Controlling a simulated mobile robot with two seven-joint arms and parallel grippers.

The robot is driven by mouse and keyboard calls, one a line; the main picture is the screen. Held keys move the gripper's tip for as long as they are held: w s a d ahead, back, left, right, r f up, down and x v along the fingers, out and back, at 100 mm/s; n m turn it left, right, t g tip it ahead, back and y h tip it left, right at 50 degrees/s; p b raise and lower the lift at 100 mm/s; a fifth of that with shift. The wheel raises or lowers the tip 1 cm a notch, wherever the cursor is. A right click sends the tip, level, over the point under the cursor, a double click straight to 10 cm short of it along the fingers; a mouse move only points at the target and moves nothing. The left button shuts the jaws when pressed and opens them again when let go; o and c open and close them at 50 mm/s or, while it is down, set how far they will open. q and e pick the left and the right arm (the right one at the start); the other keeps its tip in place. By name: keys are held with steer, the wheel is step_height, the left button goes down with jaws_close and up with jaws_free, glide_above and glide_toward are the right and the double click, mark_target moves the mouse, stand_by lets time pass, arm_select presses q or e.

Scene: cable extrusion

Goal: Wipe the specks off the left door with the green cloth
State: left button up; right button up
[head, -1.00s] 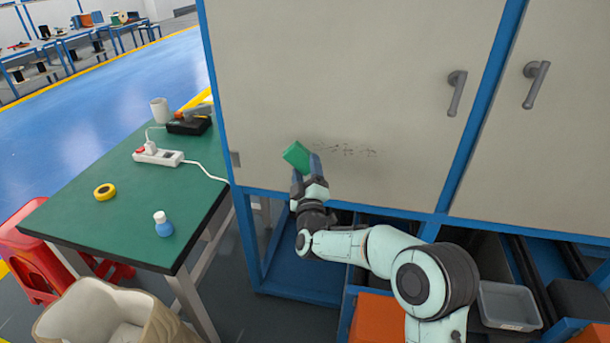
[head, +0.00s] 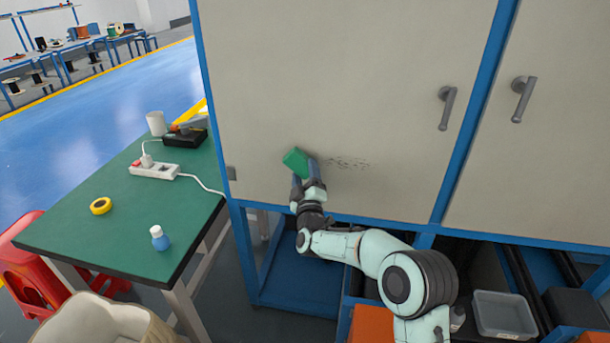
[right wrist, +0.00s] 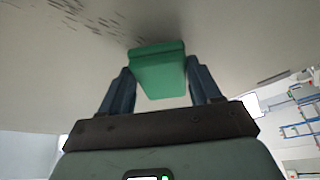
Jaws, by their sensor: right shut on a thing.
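The left door (head: 320,80) is a pale cabinet door with a grey handle at its right side. Dark specks (head: 348,163) lie in a short band low on it; they also show at the upper left of the right wrist view (right wrist: 90,14). My right gripper (head: 306,170) is shut on the green cloth (head: 295,160), a folded block. The cloth is at the door's surface, just left of the specks. In the right wrist view the cloth (right wrist: 158,75) sits between the two fingers, its far edge at the door. My left gripper is not in view.
A green-topped table (head: 120,225) stands left of the cabinet, with a power strip (head: 155,171), yellow tape (head: 101,206), a small bottle (head: 159,238) and a cup (head: 156,123). Blue frame posts edge the door. Below are an orange bin (head: 372,325) and a clear tray (head: 503,314).

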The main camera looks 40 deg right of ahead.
steer(key=shift+w+d, duration=0.6)
steer(key=shift+d, duration=0.2)
stand_by(0.4)
